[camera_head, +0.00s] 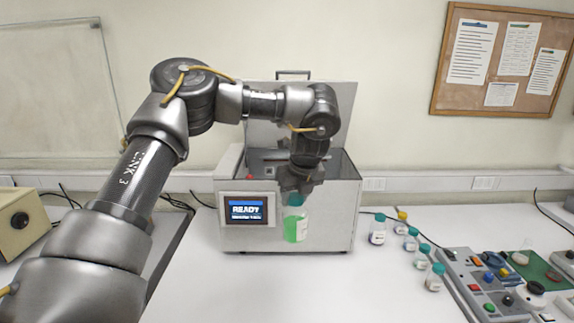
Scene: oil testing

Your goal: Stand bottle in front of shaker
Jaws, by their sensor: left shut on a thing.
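My left gripper (294,191) hangs down in front of the shaker and is shut on the bottle's cap end. The bottle (296,227) has a teal cap, green contents and a pale label. It is upright, in front of the shaker's front face; I cannot tell whether its base touches the table. The shaker (335,215) is a light grey box with its lid raised and a screen reading "READY" on its front left. My arm hides part of the lid and opening. My right gripper is not in view.
Several small bottles (411,240) with teal, blue and yellow caps stand right of the shaker. Control panels (490,285) lie at the right front. A beige box with a black knob (19,221) stands at the left. The white table (330,290) is clear in front of the shaker.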

